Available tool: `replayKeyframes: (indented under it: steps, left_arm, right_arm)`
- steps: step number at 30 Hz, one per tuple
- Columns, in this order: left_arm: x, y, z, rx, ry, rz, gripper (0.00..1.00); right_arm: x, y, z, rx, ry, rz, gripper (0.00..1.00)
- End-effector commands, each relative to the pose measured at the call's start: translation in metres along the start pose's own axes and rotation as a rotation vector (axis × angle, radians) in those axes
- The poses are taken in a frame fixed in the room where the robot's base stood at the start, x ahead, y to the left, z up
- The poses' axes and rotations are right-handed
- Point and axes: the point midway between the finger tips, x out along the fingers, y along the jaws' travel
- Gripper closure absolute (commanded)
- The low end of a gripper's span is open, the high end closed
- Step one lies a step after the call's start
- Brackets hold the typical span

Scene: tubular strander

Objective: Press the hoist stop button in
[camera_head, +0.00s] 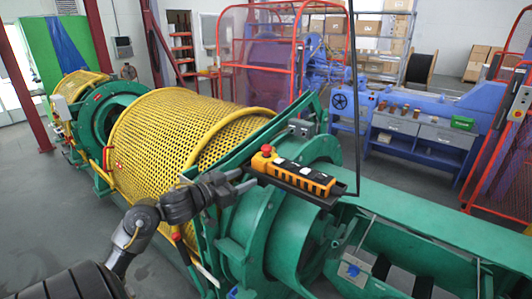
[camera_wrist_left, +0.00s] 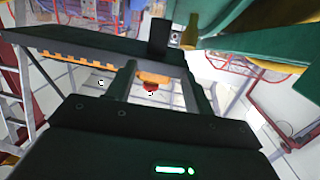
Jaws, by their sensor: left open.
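The hoist pendant (camera_head: 300,177) is a yellow-orange box with black buttons, lying in a dark holder (camera_head: 342,191) above the green machine. Its red stop button (camera_head: 266,149) stands at the pendant's left end. My left gripper (camera_head: 246,180) is open and empty, just left of and slightly below that end, with its fingers apart. In the left wrist view the red button (camera_wrist_left: 150,87) shows between the two fingers (camera_wrist_left: 158,92), beyond them. I see no clear contact, and I cannot tell whether the button is pressed in. My right gripper is not in view.
A yellow mesh guard (camera_head: 185,135) and green machine frame (camera_head: 265,220) lie under and behind my left arm. A thin dark pole (camera_head: 356,90) rises by the holder. A blue machine (camera_head: 420,120) and red-framed cage (camera_head: 270,50) stand farther back.

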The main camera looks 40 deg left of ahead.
Motion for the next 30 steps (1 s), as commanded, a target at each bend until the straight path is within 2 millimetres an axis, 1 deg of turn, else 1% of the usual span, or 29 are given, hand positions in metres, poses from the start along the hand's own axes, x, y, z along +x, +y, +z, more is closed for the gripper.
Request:
replayKeyframes:
  steps: [1,3,6,11,14,17,24,30]
  left_arm:
    - [-0.004,-0.005,-0.027,0.003,0.038,0.029,0.48]
    - [-0.008,-0.008,-0.049,-0.008,0.068,0.068,0.48]
    - [-0.013,-0.011,-0.065,-0.022,0.086,0.100,0.48]
    - [-0.013,-0.011,-0.069,-0.030,0.090,0.110,0.48]
    - [-0.006,-0.010,-0.070,-0.032,0.090,0.110,0.48]
    - [0.008,-0.009,-0.073,-0.034,0.092,0.109,0.48]
    - [0.053,-0.004,-0.078,-0.034,0.092,0.108,0.48]
    - [0.082,-0.001,-0.078,-0.033,0.091,0.107,0.48]
  right_arm:
    - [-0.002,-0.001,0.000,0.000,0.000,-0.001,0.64]
    - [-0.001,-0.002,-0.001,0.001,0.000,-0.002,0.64]
    - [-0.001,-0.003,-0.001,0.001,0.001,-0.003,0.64]
    - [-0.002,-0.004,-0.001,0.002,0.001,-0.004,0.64]
    - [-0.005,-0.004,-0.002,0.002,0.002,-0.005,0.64]
    - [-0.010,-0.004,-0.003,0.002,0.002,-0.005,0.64]
    - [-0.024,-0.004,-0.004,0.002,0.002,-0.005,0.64]
    - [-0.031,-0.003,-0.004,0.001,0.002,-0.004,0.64]
